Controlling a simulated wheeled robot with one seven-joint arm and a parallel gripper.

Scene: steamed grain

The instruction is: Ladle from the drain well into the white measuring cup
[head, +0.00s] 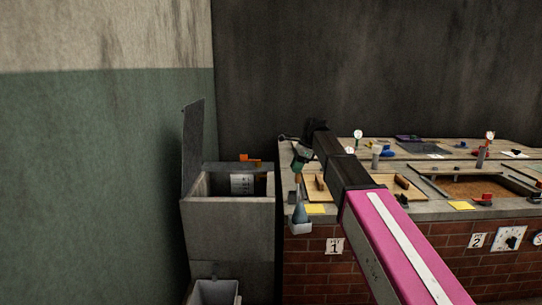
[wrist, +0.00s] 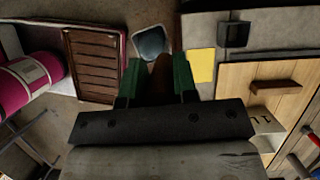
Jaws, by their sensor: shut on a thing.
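My gripper (head: 299,168) has green fingers shut on the brown handle of a ladle, whose blue-grey bowl (head: 300,220) hangs below, by the counter's left front corner. In the wrist view my gripper (wrist: 159,75) holds the brown handle between its fingers, and the bowl of the ladle (wrist: 150,42) shows beyond them. I cannot make out the white measuring cup for certain. I cannot tell which opening is the drain well; a concrete box (head: 232,222) with its lid raised stands left of the counter.
A smaller open box (head: 215,291) sits low at the left. A yellow note (wrist: 201,65) lies close to my fingers in the wrist view.

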